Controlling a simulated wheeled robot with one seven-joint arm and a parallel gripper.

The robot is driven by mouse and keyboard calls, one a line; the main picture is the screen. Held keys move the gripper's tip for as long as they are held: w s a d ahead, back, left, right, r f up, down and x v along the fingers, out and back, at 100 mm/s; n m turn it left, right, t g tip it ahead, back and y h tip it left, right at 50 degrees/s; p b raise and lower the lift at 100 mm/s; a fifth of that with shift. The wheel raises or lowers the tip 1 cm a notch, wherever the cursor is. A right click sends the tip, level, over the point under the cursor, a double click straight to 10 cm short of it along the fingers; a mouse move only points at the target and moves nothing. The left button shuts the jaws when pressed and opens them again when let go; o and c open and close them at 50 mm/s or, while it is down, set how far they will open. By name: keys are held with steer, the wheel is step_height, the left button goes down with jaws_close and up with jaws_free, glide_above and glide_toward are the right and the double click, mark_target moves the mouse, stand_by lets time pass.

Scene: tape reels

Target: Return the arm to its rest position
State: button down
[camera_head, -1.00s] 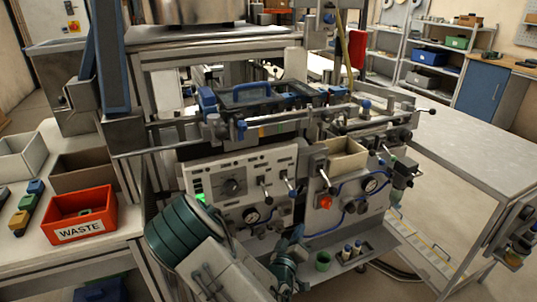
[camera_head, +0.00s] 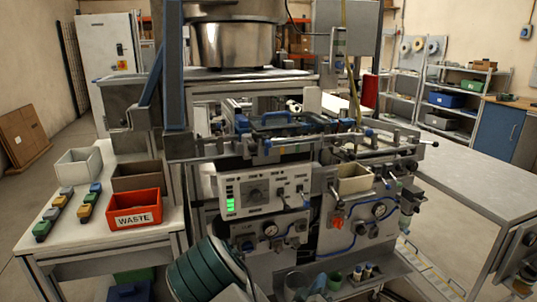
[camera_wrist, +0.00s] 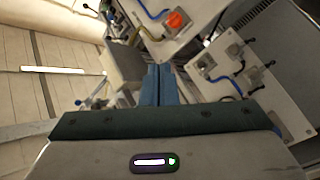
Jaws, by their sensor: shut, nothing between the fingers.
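My gripper (camera_wrist: 160,85) shows in the wrist view with its two blue-grey fingers together and nothing between them. The fingers point toward the machine's front, where an orange-red knob (camera_wrist: 177,20) and a white panel (camera_wrist: 240,65) show beyond them. No contact between the fingers and the machine is visible. In the head view, my dark green banded arm link (camera_head: 203,270) is at the bottom, in front of the machine. The gripper's fingertips cannot be made out clearly there.
The machine (camera_head: 262,188) with knobs and gauges fills the middle. A red waste bin (camera_head: 135,209), a brown bin (camera_head: 138,176) and a white bin (camera_head: 78,167) stand on the left table. A grey table (camera_head: 465,185) at right is bare on top. Shelves (camera_head: 450,98) stand behind.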

steer(key=s+a+r+m+g+y+p, duration=0.2)
steer(key=s+r+g+y+p, duration=0.25)
steer(key=r, duration=0.35)
steer(key=s+a+r+m+g+y+p, duration=0.3)
steer(key=r+g+y+p, duration=0.15)
steer(key=r, duration=0.35)
steer(key=s+d+r+g+p, duration=0.1)
steer(key=s+d+r+g, duration=0.1)
steer(key=s+r, duration=0.4)
steer(key=s+d+r+g+p, duration=0.2)
steer(key=s+r, duration=0.5)
steer(key=s, duration=0.4)
steer(key=shift+d+n+g, duration=0.3)
steer(key=shift+d+n, duration=0.1)
steer(key=shift+d, duration=0.3)
steer(key=shift+s, duration=0.15)
